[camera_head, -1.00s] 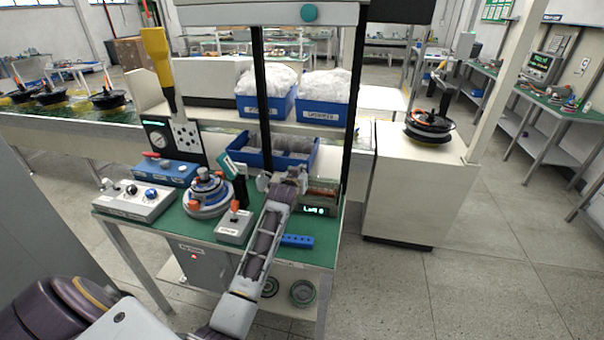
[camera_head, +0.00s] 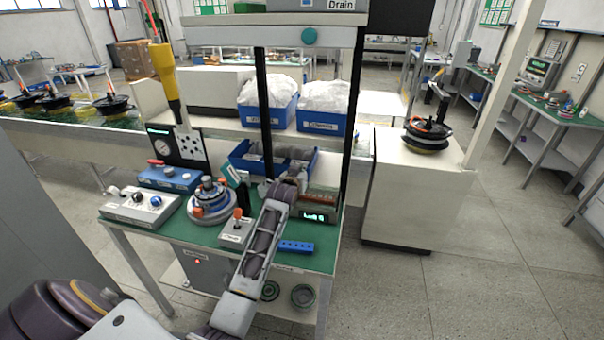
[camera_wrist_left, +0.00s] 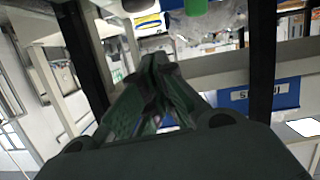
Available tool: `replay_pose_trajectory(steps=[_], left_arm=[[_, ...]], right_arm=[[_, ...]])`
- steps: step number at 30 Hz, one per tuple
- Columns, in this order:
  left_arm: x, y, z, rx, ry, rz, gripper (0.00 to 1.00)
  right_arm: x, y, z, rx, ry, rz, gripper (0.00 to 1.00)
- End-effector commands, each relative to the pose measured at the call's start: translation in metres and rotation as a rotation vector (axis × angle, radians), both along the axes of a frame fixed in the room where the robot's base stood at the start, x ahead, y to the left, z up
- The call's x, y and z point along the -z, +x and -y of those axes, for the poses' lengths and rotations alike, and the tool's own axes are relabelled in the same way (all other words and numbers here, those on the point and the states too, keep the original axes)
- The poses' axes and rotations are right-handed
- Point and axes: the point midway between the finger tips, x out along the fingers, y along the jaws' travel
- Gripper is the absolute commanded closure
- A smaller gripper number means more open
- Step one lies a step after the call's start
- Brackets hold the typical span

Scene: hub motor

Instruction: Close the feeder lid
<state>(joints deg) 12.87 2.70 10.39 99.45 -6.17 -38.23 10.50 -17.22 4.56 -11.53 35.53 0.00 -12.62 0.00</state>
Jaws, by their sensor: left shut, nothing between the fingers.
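My left arm reaches up over the green workbench (camera_head: 165,232) in the head view, its wrist near the small unit with a lit display (camera_head: 318,214). The left gripper is hard to make out there. In the wrist view the left gripper (camera_wrist_left: 155,62) shows dark fingers closed together, with nothing between them. It points toward the shelf and blue bins. I cannot clearly tell which part is the feeder lid. A tilted teal plate (camera_head: 233,174) stands left of my wrist, apart from it. My right gripper is not in view.
Two blue bins with clear bags (camera_head: 320,122) stand on the shelf behind. Black posts (camera_head: 265,100) rise near my wrist. A round hub fixture (camera_head: 210,205), a joystick box (camera_head: 236,232) and a control box (camera_head: 140,208) stand left of the arm. Open floor lies right.

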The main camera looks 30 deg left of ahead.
Motion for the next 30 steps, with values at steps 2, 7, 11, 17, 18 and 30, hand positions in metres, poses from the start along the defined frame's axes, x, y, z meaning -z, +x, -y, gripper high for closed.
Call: replay_pose_trajectory(steps=[2,7,11,17,18,30], left_arm=[[0.002,-0.007,0.002,0.0,0.0,-0.002,1.0],[-0.002,-0.02,0.005,0.0,0.0,-0.003,1.0],[-0.005,-0.03,0.008,0.0,0.0,-0.002,1.0],[-0.01,-0.047,0.013,0.0,-0.001,-0.002,1.0],[-0.01,-0.051,0.014,0.0,-0.001,-0.003,1.0],[-0.02,-0.081,0.022,0.0,0.0,-0.002,1.0]], right_arm=[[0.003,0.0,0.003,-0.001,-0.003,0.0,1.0],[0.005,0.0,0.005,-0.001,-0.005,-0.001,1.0],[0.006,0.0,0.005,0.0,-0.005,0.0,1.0],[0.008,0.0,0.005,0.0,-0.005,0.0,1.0],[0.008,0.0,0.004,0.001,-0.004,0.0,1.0],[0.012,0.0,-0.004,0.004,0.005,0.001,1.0]])
